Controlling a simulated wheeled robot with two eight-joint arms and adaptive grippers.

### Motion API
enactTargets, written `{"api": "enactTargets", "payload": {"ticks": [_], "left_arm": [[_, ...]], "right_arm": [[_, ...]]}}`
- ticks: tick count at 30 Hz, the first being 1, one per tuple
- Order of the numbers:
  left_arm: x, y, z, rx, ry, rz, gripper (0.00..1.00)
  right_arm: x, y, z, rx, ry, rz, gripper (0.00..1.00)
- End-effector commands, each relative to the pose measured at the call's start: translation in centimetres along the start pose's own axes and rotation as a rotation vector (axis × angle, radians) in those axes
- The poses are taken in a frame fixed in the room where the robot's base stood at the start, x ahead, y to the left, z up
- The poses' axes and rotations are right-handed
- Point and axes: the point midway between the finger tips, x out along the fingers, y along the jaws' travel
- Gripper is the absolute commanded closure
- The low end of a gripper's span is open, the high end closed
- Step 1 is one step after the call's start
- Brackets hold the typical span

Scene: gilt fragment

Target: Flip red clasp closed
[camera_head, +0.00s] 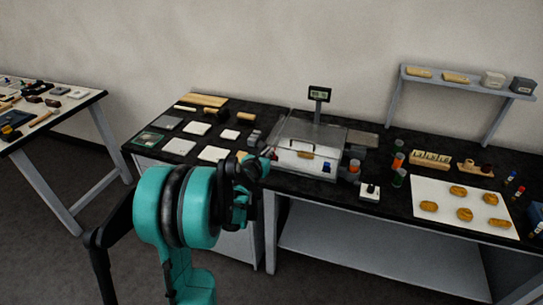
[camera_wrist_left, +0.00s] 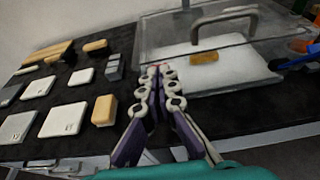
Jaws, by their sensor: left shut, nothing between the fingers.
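A clear lidded case (camera_head: 312,136) with a dark handle stands on the black bench; it also shows in the left wrist view (camera_wrist_left: 215,48). A small gilt fragment (camera_wrist_left: 204,58) lies on the white pad inside it. My left gripper (camera_head: 265,156) is at the case's front left corner, its fingers shut and empty; its tips (camera_wrist_left: 160,72) show beside the case's left edge. A small reddish bit at those tips may be the red clasp; it is mostly hidden, so I cannot tell its position or whether they touch. A blue clasp (camera_wrist_left: 297,60) sticks out at the case's right side. My right gripper is not in view.
White and tan blocks (camera_wrist_left: 103,110) lie left of the fingers, with grey blocks (camera_wrist_left: 114,67) close by. A display on a post (camera_head: 319,94) stands behind the case. Bottles (camera_head: 398,160) and a white sheet (camera_head: 446,196) with several brown pieces are to the right.

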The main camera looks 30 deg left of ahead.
Motion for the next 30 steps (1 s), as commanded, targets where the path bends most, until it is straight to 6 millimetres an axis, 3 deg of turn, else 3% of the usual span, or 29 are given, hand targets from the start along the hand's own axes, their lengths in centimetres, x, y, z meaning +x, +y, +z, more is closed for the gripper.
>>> {"api": "enactTargets", "payload": {"ticks": [11,20,30], "left_arm": [[1.8,0.0,2.0,0.0,0.0,-0.001,1.0],[1.6,0.0,2.0,-0.001,0.0,0.0,1.0],[1.2,0.0,3.4,-0.001,-0.001,0.0,1.0]], "right_arm": [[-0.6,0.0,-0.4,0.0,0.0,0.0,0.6],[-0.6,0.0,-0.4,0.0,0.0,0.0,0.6],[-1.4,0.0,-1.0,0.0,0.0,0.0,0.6]]}}
